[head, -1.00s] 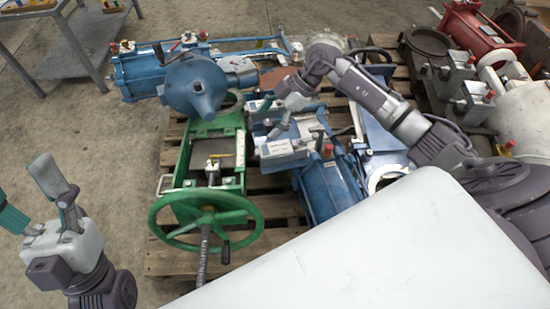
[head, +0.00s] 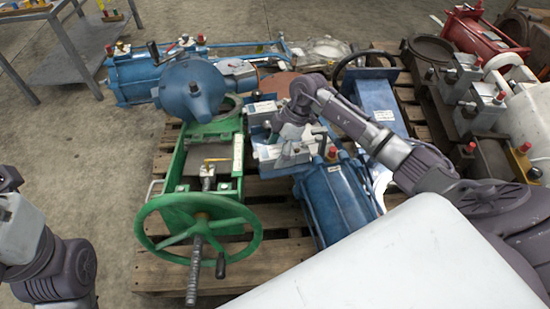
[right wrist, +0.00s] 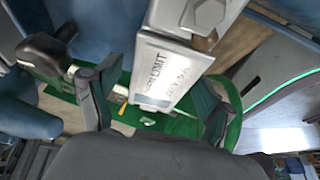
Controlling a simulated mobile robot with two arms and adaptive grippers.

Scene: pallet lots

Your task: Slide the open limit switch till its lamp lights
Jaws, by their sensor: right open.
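The open limit switch is a pale grey box (right wrist: 165,68) with a "LIMIT" label in the right wrist view. My right gripper (right wrist: 155,108) is open, with one finger on each side of the box; I cannot tell whether either finger touches it. In the head view my right gripper (head: 279,146) points down among pale switch boxes (head: 284,157) by the blue cylinder. A red cap (head: 332,153) stands at the right end of a box; I cannot tell whether it is a lamp or lit.
A green frame with a handwheel (head: 198,229) and threaded stem stands in front. A blue cylinder (head: 337,203) lies beside it on the wooden pallet (head: 170,275). A blue actuator (head: 192,90) lies behind. Red and grey equipment fills the right pallet.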

